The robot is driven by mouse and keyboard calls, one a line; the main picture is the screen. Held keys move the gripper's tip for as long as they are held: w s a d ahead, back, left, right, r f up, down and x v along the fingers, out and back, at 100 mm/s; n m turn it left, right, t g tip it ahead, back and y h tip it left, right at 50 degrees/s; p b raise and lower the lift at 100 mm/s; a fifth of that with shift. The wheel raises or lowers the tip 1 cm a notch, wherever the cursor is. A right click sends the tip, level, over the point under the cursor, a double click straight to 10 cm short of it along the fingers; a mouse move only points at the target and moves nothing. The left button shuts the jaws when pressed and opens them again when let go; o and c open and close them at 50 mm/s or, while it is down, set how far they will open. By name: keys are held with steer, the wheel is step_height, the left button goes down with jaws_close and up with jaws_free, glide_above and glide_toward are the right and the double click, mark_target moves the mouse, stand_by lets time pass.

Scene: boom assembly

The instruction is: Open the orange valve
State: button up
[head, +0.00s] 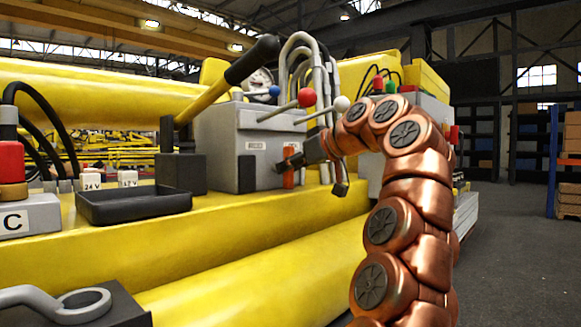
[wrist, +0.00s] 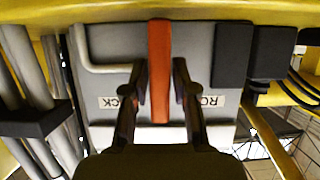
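The orange valve is a flat upright handle (head: 289,180) low on the front of the grey control box. In the wrist view the handle (wrist: 160,50) runs lengthwise down the middle, between my two fingers. My gripper (wrist: 159,72) is open, with one finger on each side of the handle and a narrow gap showing on both sides. In the head view my gripper (head: 290,163) is at the handle, reaching in from the right.
The grey box (head: 226,150) carries levers with red (head: 307,97), blue and white knobs. A black-gripped yellow lever (head: 252,60) rises at its left. A black tray (head: 134,206) lies on the yellow boom. Grey pipes (wrist: 30,75) stand at the wrist view's left.

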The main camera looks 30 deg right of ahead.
steer(key=shift+o, duration=1.4)
steer(key=v, duration=1.1)
steer(key=shift+s+d+r, duration=0.1)
steer(key=shift+s, duration=0.2)
steer(key=shift+s, duration=0.15)
stand_by(0.5)
